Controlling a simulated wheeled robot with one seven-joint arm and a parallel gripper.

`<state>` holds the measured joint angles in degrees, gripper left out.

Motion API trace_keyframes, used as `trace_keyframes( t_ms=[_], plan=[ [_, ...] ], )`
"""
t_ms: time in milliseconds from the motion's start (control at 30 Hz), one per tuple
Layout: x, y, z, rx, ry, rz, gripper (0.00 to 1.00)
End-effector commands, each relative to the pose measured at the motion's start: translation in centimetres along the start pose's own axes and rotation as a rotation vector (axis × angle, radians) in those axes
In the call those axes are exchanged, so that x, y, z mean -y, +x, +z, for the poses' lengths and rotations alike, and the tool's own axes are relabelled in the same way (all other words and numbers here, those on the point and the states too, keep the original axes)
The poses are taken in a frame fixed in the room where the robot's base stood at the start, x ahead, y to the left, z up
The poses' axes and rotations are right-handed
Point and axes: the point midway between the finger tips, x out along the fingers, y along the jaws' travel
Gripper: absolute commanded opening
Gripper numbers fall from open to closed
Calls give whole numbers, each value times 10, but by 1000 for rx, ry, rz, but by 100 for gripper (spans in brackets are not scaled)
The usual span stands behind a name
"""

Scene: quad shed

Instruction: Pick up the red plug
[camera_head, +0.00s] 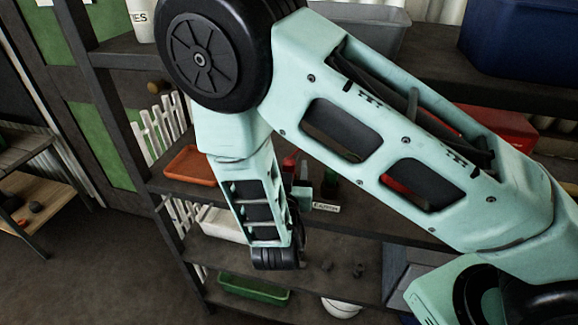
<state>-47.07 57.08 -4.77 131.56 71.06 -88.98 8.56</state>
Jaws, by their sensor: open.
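My arm crosses the view from the lower right and bends down in front of the shelves. A small mint and dark part beside the forearm looks like part of my gripper (302,187); it is at the middle shelf, open, with its fingers mostly hidden by the forearm. A small red object (289,163) shows just left of it at the back of that shelf. It may be the red plug, but it is too small and covered to be sure. I cannot tell whether the gripper touches it.
The middle shelf (350,225) carries an orange tray (190,166) at left, a white label (326,207) and a red case (495,128) at right. Below are a white bin (222,226) and green tray (252,289). A blue bin (525,40) stands above.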

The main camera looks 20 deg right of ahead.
Motion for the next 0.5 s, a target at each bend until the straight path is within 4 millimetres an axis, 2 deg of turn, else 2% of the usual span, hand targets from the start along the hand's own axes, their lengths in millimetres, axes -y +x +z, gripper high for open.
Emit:
trace_keyframes(
  t_ms=[100,200,433,500],
  plan=[
    [0,15,-2,-1,0,2,53],
    [0,21,-1,-1,1,0,53],
    [0,22,0,0,1,-1,53],
    [0,22,0,0,1,-1,33]
  ],
)
